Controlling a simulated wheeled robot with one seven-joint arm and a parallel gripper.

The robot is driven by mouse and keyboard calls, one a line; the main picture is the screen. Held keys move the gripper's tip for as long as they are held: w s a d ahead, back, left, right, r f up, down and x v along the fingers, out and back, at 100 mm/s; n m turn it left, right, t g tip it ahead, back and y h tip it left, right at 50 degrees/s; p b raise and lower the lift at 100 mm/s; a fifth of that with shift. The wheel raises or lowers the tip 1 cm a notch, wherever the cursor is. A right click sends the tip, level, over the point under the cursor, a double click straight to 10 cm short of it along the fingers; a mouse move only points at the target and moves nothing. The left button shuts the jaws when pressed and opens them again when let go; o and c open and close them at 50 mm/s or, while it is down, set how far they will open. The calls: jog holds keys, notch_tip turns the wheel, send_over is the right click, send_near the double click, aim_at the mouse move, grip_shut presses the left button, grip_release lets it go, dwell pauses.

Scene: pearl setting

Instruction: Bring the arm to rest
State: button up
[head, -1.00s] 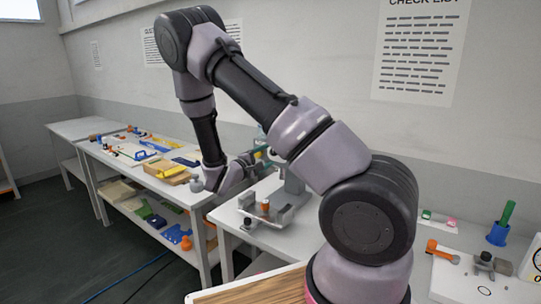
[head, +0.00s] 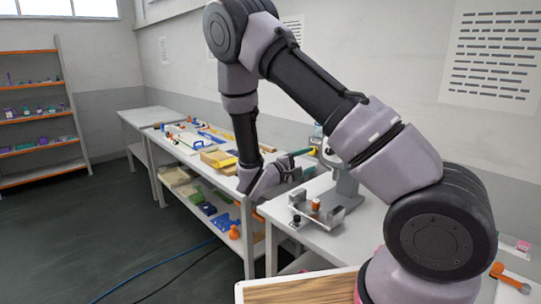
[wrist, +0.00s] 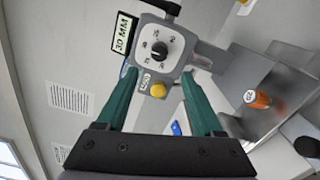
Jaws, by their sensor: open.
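My arm (head: 300,85) is bent up and over in the head view, with its wrist hanging down in front of the grey machine. My gripper (wrist: 158,82) shows its two teal fingers spread apart in the wrist view, with nothing held between them. Beyond them is the grey machine's face (wrist: 172,40), with a round dial, a yellow button and a "30 MM" label. In the head view my gripper (head: 306,162) is small and partly hidden, pointing right towards the machine (head: 346,180). I cannot tell the exact gap between them.
A long bench (head: 185,140) with trays and tools runs behind to the left. A shelf unit (head: 38,135) stands far left. The dark floor (head: 90,220) is open except for cables.

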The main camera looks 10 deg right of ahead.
jog(key=s+d+r+m+g+y, duration=0.3)
jog(key=s+d+r+m+g, duration=0.15)
jog(key=s, duration=0.35)
jog(key=s+d+r+m+g+y, duration=0.3)
jog(key=s+r+m+g+y, duration=0.15)
jog(key=s+r+g, duration=0.2)
jog(key=s+a+r+m+t+y, duration=0.2)
jog(key=s+a+r+t+y, duration=0.2)
jog(key=r, duration=0.3)
jog(key=s+a+r+m+t+y, duration=0.2)
jog(key=s+a+r+t+y, duration=0.2)
jog(key=r, duration=0.4)
jog(key=shift+s+m+y, duration=0.4)
jog(key=shift+s+y, duration=0.35)
jog(key=shift+s, duration=0.2)
